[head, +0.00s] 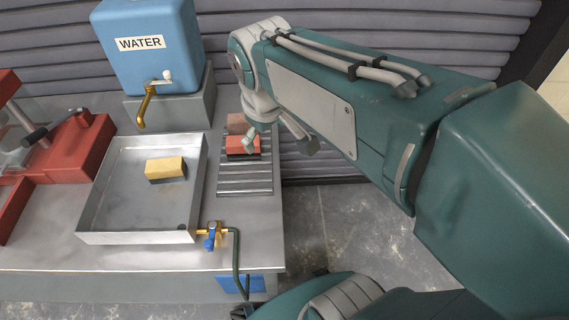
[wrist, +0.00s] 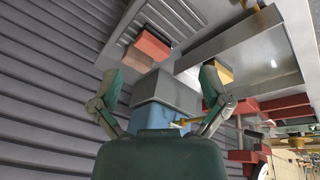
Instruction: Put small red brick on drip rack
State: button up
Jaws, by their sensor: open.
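A small red brick (head: 243,145) sits toward the back of the slatted drip rack (head: 245,181), right of the steel tray. A duller pinkish block (head: 238,124) is just behind it. In the wrist view the red brick (wrist: 153,45) and the pinkish block (wrist: 125,57) lie beyond the fingertips, with the rack slats (wrist: 165,17) past them. My gripper (head: 279,145) is open and empty near the back right of the rack. Its left finger partly overlaps the red brick in the head view. The fingers are spread wide in the wrist view (wrist: 160,78), apart from the brick.
A steel tray (head: 140,229) holds a yellow sponge-like block (head: 166,169). A blue water tank (head: 150,50) with a brass tap stands behind on a grey block. Red equipment (head: 75,150) is at the left. A brass valve (head: 213,234) and hose are at the front.

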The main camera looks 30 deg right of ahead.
jog(key=s+f+m+t, duration=0.1)
jog(key=s+m, duration=0.3)
jog(key=s, duration=0.4)
jog(key=shift+s+f+t+y, duration=0.25)
jog(key=shift+f+t+y, duration=0.15)
jog(key=shift+t, duration=0.4)
